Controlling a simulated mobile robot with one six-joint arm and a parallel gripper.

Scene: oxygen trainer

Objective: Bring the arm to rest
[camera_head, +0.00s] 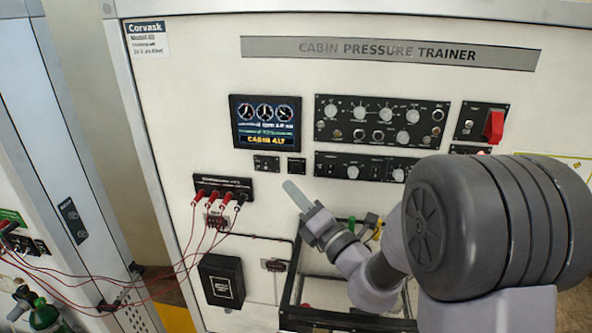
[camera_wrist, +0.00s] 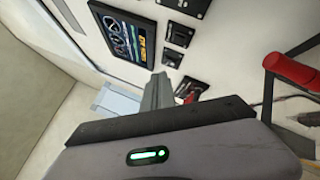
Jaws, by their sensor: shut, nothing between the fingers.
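My gripper (camera_head: 297,197) is in front of the cabin pressure trainer panel (camera_head: 200,100), right of the red-plugged terminal strip and below the display. Its fingers are together and hold nothing. In the wrist view the closed fingers (camera_wrist: 157,92) point up at the panel, near the small switches under the display. My arm reaches in from the lower right and hides part of the panel's right side. I cannot tell how far the fingertips are from the panel face.
The terminal strip (camera_head: 222,186) has several red plugs with wires hanging left. The display (camera_head: 265,122) reads CABIN ALT. A red switch cover (camera_head: 494,126) is at upper right. A black frame (camera_head: 287,300) stands below my gripper. A green bottle (camera_head: 45,315) is at lower left.

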